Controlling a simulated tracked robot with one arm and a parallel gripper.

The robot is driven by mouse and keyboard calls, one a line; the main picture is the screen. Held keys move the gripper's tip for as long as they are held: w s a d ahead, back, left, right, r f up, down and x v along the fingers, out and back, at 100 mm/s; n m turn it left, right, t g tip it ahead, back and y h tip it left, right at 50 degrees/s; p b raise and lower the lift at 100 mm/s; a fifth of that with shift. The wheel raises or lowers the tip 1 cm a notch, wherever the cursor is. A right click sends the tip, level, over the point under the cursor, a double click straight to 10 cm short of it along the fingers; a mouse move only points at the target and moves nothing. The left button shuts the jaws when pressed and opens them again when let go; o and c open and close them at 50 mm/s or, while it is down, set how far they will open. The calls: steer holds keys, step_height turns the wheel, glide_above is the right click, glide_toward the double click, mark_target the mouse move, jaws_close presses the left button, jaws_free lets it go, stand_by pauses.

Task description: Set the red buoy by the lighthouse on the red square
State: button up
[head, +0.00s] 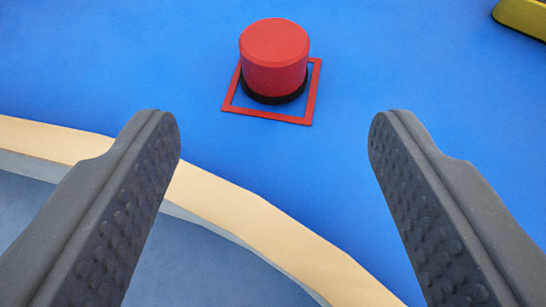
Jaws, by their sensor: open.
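The red buoy (274,60), a red cylinder with a black base ring, stands upright on the blue floor. It is inside the red square outline (266,115); its base covers part of the square's far side from view. My gripper (274,135) is open and empty, with its two dark grey fingers wide apart. The buoy is beyond the fingertips, between their lines and not touched by them. The lighthouse is not in view.
A curved tan edge (235,200) runs from the left to the bottom right, with a greyish-blue surface inside it. A yellow object (523,17) shows at the top right corner. The blue floor around the square is clear.

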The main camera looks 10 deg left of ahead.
steer(key=shift+s+d+r, duration=0.1)
steer(key=shift+s, duration=0.15)
steer(key=w+d+r+t+h, duration=0.1)
steer(key=d+r, duration=0.1)
steer(key=r, duration=1)
steer(key=d+r+h, duration=0.1)
steer(key=d+r, duration=0.1)
steer(key=r, duration=1)
steer(key=s+a+r, duration=0.2)
steer(key=s+r, duration=0.3)
steer(key=r, duration=0.4)
steer(key=s+a+r+m+t, duration=0.1)
steer(key=s+a+r, duration=0.1)
steer(key=s+r, duration=0.3)
steer(key=s+a+r+m, duration=0.1)
steer(key=s+r, duration=0.4)
steer(key=r, duration=0.8)
steer(key=shift+a+r+t+h, duration=0.3)
steer(key=shift+a+t, duration=0.1)
steer(key=shift+a, duration=0.15)
steer(key=shift+s, duration=0.1)
